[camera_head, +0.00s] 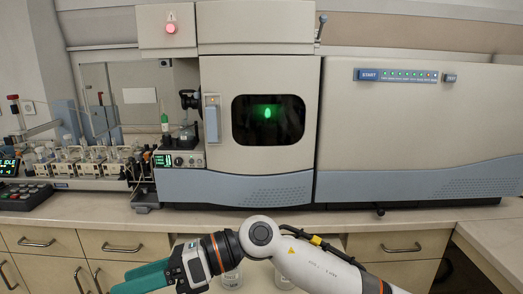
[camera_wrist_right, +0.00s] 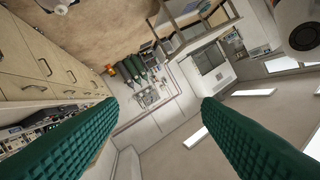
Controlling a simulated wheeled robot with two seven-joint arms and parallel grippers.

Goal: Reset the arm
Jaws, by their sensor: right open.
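My right arm comes in from the right along the bottom of the head view. Its gripper (camera_head: 143,280), with green fingers, points left in front of the drawers. In the right wrist view the two green ridged fingers of this gripper (camera_wrist_right: 159,104) are wide apart, with nothing between them. The plasma spectrometer (camera_head: 258,77) stands on the counter behind the arm, its door shut and a green glow in the dark window. The gripper is apart from it. My left gripper is not in view.
The counter (camera_head: 260,221) is clear along its front. A sampler with several bottles (camera_head: 85,160) and a keypad (camera_head: 27,196) stand at the left. Two clear containers (camera_head: 231,278) show partly behind my arm. Drawers (camera_head: 125,246) lie under the counter.

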